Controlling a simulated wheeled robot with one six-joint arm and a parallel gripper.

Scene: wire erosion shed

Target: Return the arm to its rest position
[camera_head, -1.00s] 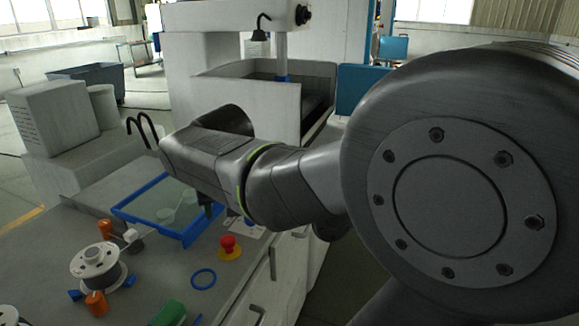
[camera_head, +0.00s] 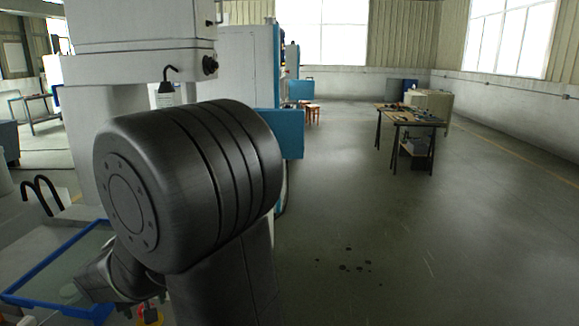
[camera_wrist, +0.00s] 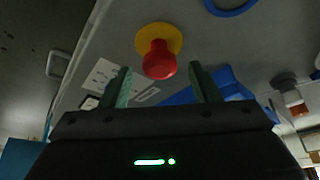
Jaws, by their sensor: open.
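My gripper (camera_wrist: 160,88) shows in the wrist view with its two fingers apart and nothing between them. Beyond the fingertips is a red emergency-stop button (camera_wrist: 159,60) on a yellow base, on the grey bench top (camera_wrist: 205,55). The blue-rimmed tray (camera_head: 45,262) lies on the bench at the lower left, partly behind the arm.
The white machine (camera_head: 130,35) stands close behind my arm, with a blue panel (camera_head: 292,135) at its right. The floor (camera_head: 400,230) to the right is open, with dark spots. A worktable (camera_head: 410,117) with tools stands farther back.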

